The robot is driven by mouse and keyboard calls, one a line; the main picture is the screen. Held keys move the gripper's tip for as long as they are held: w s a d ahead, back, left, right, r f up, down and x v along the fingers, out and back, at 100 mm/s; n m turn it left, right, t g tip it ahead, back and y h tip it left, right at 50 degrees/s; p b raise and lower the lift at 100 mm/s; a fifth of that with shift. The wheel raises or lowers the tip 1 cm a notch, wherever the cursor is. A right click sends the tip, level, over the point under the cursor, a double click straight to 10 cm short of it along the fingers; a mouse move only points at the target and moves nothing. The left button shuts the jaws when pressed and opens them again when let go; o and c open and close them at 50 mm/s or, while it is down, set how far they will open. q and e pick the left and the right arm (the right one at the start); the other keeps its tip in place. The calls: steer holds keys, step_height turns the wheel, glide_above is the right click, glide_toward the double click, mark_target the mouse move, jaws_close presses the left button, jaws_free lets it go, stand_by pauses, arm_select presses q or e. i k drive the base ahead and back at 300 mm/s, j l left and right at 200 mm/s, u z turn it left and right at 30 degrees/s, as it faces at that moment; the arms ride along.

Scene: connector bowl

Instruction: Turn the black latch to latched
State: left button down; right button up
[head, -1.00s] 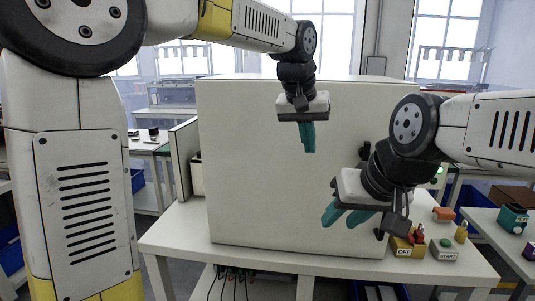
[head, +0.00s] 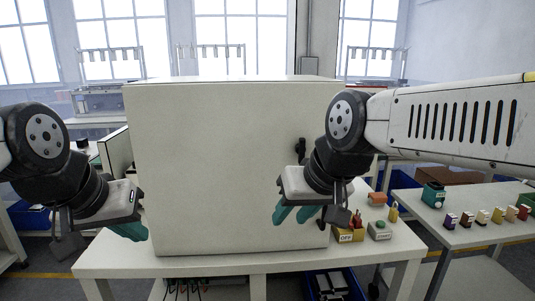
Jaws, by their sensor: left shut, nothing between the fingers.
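A large white cabinet (head: 220,160) stands on the white table with its flat door facing me. A small black latch (head: 301,151) sits near the door's right edge, upright as far as I can see. My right arm is close beside it and its lower surroundings are hidden. My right gripper (head: 293,214) is below the latch, in front of the door's lower right, with its teal fingers apart and empty. My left gripper (head: 130,231) is shut and empty at the cabinet's lower left, away from the latch.
An OFF switch box (head: 348,234) and a START button box (head: 380,230) stand on the table (head: 200,264) right of the cabinet, close to my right gripper. An orange block (head: 377,198) is behind them. A side table at right holds a teal device (head: 433,194) and several small coloured items.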

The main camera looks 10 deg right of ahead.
mark_target(300, 148)
steer(key=l+z, duration=0.1)
steer(key=z, duration=0.6)
steer(key=k+j+z, duration=0.1)
steer(key=k, duration=0.55)
steer(key=j, duration=0.05)
